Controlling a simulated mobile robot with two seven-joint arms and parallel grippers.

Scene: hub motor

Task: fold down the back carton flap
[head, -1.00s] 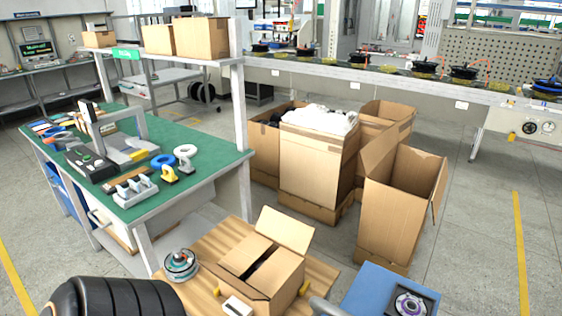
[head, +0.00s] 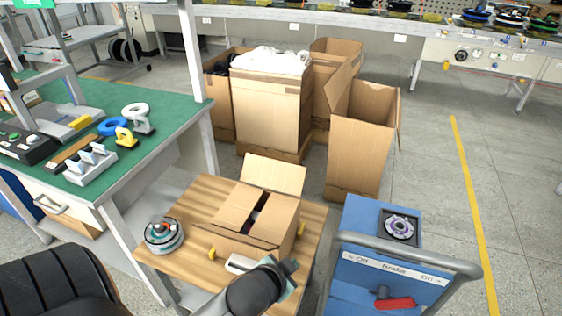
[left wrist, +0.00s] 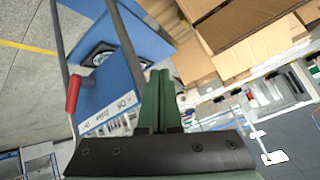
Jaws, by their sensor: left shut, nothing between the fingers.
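The small open carton (head: 270,238) sits on a wooden tabletop. Its back flap (head: 273,174) stands up and leans away from the opening. Its left flap (head: 238,206) and right flap (head: 277,217) lie inward over the opening, with a dark gap between them. My left gripper (head: 290,268) is at the carton's front right corner, low in the head view, apart from the back flap. In the left wrist view its green fingers (left wrist: 159,95) are together and empty. My right gripper is not in view.
A round motor part (head: 164,235) stands left of the carton. A blue cart (head: 362,212) with a grey handle rail is close on the right. Tall cartons (head: 361,142) stand behind on the floor. A green workbench (head: 155,128) is at the left.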

